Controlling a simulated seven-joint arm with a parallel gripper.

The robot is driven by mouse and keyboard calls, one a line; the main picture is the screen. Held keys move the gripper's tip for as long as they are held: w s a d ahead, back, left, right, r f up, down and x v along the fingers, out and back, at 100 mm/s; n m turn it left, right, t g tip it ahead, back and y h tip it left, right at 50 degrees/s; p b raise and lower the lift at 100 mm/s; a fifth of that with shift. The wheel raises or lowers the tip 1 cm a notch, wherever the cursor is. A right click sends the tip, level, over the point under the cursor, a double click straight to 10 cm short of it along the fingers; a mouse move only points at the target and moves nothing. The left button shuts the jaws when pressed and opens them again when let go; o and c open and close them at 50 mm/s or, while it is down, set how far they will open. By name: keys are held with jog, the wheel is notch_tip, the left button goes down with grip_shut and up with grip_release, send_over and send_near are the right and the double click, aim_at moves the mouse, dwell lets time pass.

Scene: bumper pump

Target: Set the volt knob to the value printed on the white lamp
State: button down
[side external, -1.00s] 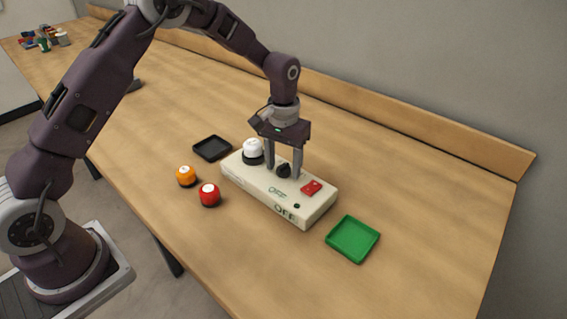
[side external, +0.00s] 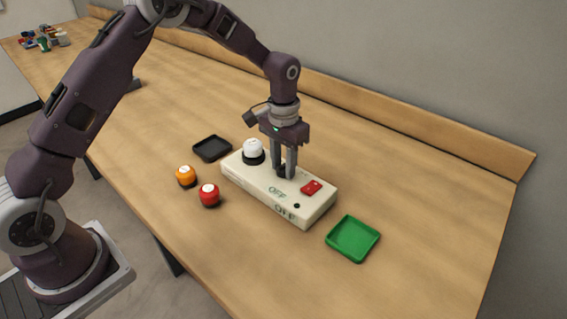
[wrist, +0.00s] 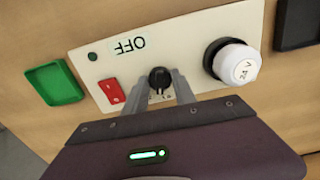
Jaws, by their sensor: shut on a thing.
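The cream box (side external: 255,190) stands on the table with "OFF" printed on it. The white lamp (side external: 253,149) sits in a black socket at one end; in the wrist view the white lamp (wrist: 236,64) reads "24 V". The small black volt knob (wrist: 159,77) is between my fingertips, its scale mostly hidden by the fingers. My gripper (side external: 285,172) points down over the box and is shut on the knob; it also shows in the wrist view (wrist: 159,84). A red switch (side external: 312,187) is beside the knob.
An orange lamp (side external: 186,176) and a red lamp (side external: 209,195) stand on the table in front of the box. A black tray (side external: 212,149) lies behind left, and a green tray (side external: 353,239) lies to the right. Both look empty. The table around is mostly clear.

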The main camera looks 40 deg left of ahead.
aim_at(283, 165)
jog(key=m, duration=0.5)
jog(key=shift+m, duration=0.7)
jog(key=c, duration=1)
grip_release()
notch_tip(283, 165, up, 7)
jog(key=shift+r, duration=0.1)
